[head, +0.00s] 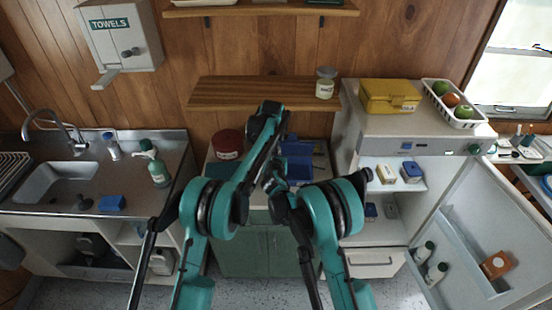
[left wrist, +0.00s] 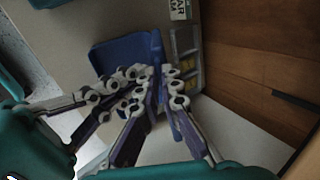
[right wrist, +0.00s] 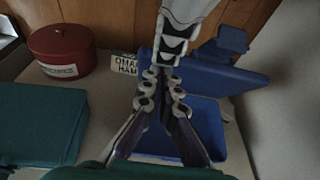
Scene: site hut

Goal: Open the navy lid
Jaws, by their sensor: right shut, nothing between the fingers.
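A navy box (right wrist: 210,120) stands on the counter. Its lid (right wrist: 225,75) is raised and tilted back, with the box interior partly showing in the right wrist view. In the head view, the box and lid (head: 298,150) are partly hidden by my arms. The left wrist view shows a navy panel (left wrist: 128,55), seemingly the lid. My right gripper (right wrist: 161,75) is shut and empty, over the box in front of the lid. My left gripper (left wrist: 160,72) is close by; fingers overlap there, hiding its opening and any contact with the lid.
A dark red round tin (head: 228,144) stands left of the box. A dark green box (right wrist: 40,122) is nearer on the left. A wooden shelf (head: 230,92) hangs above. The fridge (head: 375,125) stands open at right, the sink (head: 62,180) at left.

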